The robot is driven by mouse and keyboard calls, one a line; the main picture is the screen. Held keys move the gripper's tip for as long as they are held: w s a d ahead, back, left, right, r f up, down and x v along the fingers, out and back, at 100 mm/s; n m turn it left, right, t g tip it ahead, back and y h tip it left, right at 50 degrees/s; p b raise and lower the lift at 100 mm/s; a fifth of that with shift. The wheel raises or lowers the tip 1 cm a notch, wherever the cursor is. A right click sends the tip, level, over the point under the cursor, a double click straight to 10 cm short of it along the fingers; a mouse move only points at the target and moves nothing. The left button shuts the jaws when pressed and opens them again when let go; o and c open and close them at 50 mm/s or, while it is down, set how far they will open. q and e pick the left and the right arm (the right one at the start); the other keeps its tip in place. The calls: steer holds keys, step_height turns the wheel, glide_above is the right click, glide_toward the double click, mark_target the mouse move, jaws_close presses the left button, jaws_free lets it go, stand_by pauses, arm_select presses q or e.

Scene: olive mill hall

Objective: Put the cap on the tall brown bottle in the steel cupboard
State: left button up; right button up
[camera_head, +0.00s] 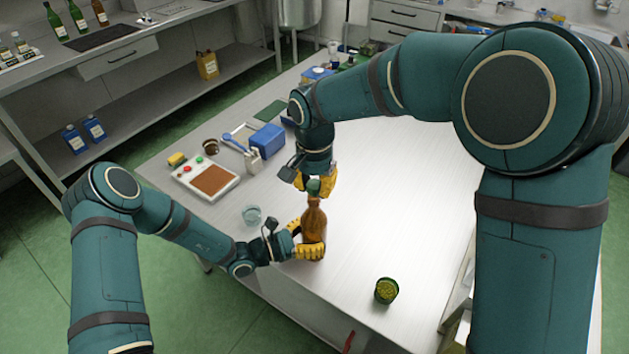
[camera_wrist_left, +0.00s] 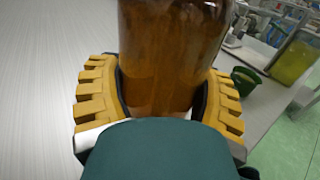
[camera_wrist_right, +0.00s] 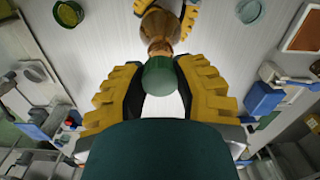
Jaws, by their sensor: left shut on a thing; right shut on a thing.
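The tall brown bottle (camera_head: 314,218) is upright at the near part of the steel table. My left gripper (camera_head: 308,240) is shut around its lower body, and the left wrist view shows the brown glass (camera_wrist_left: 170,50) between the yellow fingers. My right gripper (camera_head: 315,184) is shut on the green cap (camera_head: 313,187) just above the bottle. In the right wrist view the cap (camera_wrist_right: 158,76) lines up with the bottle's neck (camera_wrist_right: 160,46). I cannot tell whether the cap touches the mouth. I cannot make out a steel cupboard.
A scale (camera_head: 206,181), a blue box (camera_head: 268,139) and a yellow sponge (camera_head: 177,159) are farther left. The table's right part is clear.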

steer(key=shift+f, duration=0.1)
stand_by(0.3)
steer(key=shift+f, duration=0.8)
steer(key=shift+f, duration=0.55)
